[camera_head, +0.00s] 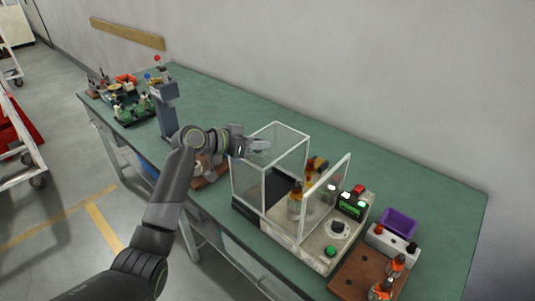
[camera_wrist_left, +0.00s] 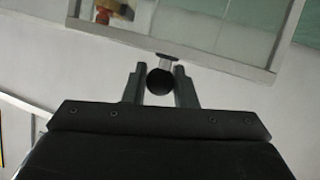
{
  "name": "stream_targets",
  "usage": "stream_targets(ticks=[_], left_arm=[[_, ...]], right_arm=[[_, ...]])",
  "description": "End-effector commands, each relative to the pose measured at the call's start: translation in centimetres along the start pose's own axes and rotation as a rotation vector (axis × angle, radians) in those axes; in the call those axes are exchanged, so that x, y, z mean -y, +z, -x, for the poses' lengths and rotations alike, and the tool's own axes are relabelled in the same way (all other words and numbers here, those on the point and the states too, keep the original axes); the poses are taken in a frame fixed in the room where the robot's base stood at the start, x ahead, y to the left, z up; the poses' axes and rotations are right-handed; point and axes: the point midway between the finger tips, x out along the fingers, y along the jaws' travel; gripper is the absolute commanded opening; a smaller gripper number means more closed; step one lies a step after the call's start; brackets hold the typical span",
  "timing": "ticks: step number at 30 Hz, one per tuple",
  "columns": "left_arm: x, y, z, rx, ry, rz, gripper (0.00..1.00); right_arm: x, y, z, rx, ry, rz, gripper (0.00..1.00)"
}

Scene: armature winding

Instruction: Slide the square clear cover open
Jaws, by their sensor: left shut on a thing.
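The square clear cover (camera_head: 279,128) has thin pale frame edges and stands on the left part of the machine, over a black base (camera_head: 251,212). A clear upright panel (camera_head: 339,172) stands apart to its right, with an open gap between them. My left gripper (camera_head: 258,146) is at the cover's left side. In the left wrist view its two fingers stand either side of a round black knob (camera_wrist_left: 159,82) on the cover's frame (camera_wrist_left: 225,62), shut on it. My right gripper is not in view.
A purple bin (camera_head: 398,222) and a brown board (camera_head: 352,283) lie to the right. A grey post (camera_head: 165,108) stands left. The table (camera_head: 420,190) is clear behind the machine.

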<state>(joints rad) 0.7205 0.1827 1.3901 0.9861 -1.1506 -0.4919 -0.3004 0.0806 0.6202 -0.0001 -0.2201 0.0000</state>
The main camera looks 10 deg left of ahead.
Motion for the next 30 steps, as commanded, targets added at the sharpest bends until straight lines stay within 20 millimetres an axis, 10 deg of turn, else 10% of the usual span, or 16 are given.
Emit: stream_targets(ticks=[8, 9, 10, 22, 30], left_arm=[[0.0, 0.1, 0.0, 0.002, 0.001, 0.004, 0.00], [0.0, 0.1, 0.0, 0.003, 0.002, 0.004, 0.30], [0.0, 0.1, 0.0, 0.003, 0.002, 0.004, 0.32], [0.1, 0.1, 0.9, 0.001, -0.001, 0.000, 0.32], [0.2, 0.3, 5.8, 0.002, -0.003, -0.004, 0.32]], right_arm=[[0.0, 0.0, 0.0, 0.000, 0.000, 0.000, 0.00], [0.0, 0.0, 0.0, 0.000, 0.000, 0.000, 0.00], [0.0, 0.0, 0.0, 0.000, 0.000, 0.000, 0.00], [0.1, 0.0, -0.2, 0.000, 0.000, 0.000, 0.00], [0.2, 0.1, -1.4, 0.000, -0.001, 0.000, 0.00]])
